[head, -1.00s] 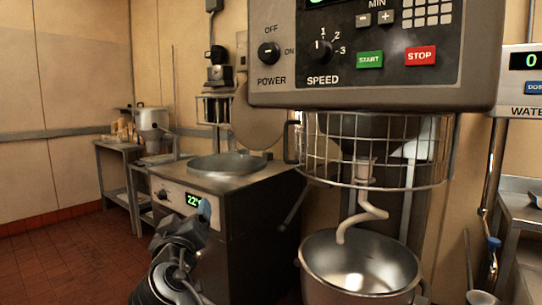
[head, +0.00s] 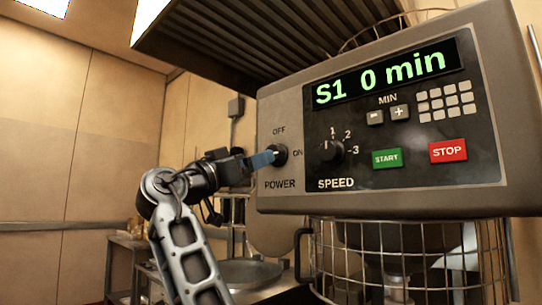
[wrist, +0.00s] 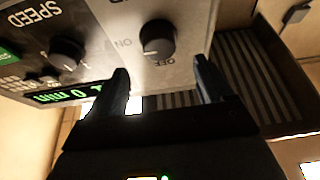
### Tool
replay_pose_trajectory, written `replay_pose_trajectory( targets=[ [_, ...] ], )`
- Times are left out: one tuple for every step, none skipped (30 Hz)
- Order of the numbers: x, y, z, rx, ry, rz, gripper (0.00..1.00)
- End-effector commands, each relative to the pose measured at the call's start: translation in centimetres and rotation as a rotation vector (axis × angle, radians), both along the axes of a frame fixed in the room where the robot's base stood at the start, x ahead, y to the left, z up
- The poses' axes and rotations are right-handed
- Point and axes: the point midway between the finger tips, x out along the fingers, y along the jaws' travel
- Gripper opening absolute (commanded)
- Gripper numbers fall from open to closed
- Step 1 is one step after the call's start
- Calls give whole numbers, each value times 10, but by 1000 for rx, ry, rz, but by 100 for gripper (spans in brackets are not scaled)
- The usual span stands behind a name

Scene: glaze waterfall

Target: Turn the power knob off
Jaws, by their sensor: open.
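The power knob (head: 281,154) is a round black knob on the mixer's control panel, between the OFF label above and the ON label to its right. In the head view the blue fingertips of my gripper (head: 263,159) cover its left part, and I cannot read its pointer surely. In the wrist view the power knob (wrist: 156,38) lies ahead of and between the two fingers of my gripper (wrist: 161,75). The jaws are open, one finger towards each side of the knob. Contact with the knob cannot be told.
The speed knob (head: 330,150) sits to the right of the power knob. Green START (head: 387,158) and red STOP (head: 448,150) buttons are further right. The display (head: 385,75) reads S1 0 min. A wire guard (head: 410,255) hangs below, and a ribbed hood (head: 240,45) is above.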

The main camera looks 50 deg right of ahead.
Motion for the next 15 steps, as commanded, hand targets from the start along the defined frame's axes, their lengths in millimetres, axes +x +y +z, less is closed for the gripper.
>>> replay_pose_trajectory(
  targets=[
    [0, -6, 3, 0, -1, -2, 80],
    [0, -9, 5, 1, -1, -2, 80],
    [0, -14, 7, 1, 0, -2, 80],
    [0, -18, 9, 1, 0, -3, 80],
    [0, -22, 11, 1, 0, -3, 80],
    [0, -28, 13, 1, 0, -2, 80],
    [0, -33, 15, 1, 0, -2, 80],
    [0, -38, 17, 1, -1, -2, 80],
    [0, -43, 19, 2, -1, -2, 80],
    [1, -47, 21, 1, -1, -2, 80],
    [1, -51, 22, 1, 1, -1, 80],
    [1, -55, 24, 0, 1, -1, 80],
    [2, -58, 25, 0, 1, 0, 80],
    [2, -60, 25, 1, 0, 1, 80],
    [2, -62, 26, 1, 0, 1, 80]
  ],
)
